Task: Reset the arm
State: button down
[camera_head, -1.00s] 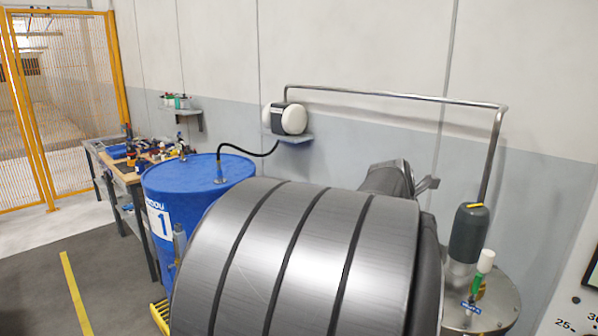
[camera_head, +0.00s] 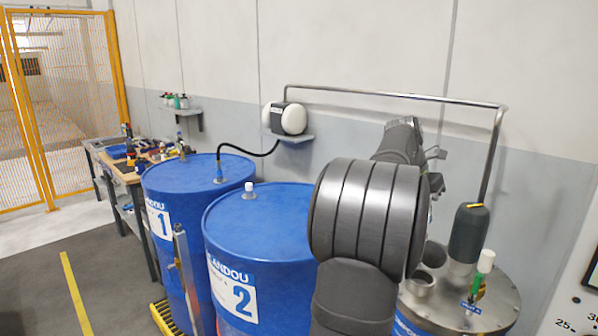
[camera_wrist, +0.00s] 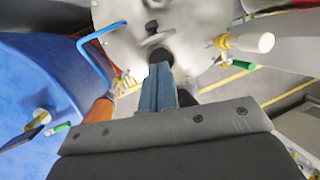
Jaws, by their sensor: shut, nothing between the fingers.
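My grey arm (camera_head: 365,215) stands folded in front of the steel tank in the head view, its big ribbed joint nearest the camera. My gripper (camera_wrist: 159,72) shows in the wrist view as two blue-grey fingers pressed together, with nothing between them. The fingers point toward a round steel lid (camera_wrist: 195,25) and appear apart from it, though the gap is hard to judge. In the head view my arm hides part of the tank and the right side of drum 2.
Blue drum 1 (camera_head: 160,185) and blue drum 2 (camera_head: 260,235) stand left of my arm. The steel tank (camera_head: 490,290) at right carries a grey motor (camera_head: 468,235), a green-handled valve (camera_head: 478,280) and a tall pipe (camera_head: 490,160). A cluttered workbench (camera_head: 130,175) stands farther left.

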jog(key=shift+w+d+r+g, duration=0.1)
jog(key=shift+w+d+g, duration=0.4)
jog(key=shift+w, duration=0.25)
jog(key=shift+s+a, duration=0.1)
jog(key=s+a+f+t, duration=0.2)
jog(key=s+a+t, duration=0.2)
jog(key=s, duration=0.3)
jog(key=shift+a+f+n+h, duration=0.2)
jog(key=shift+a+n+h, duration=0.1)
jog(key=shift+a+h, duration=0.1)
dwell(0.4)
dwell(0.3)
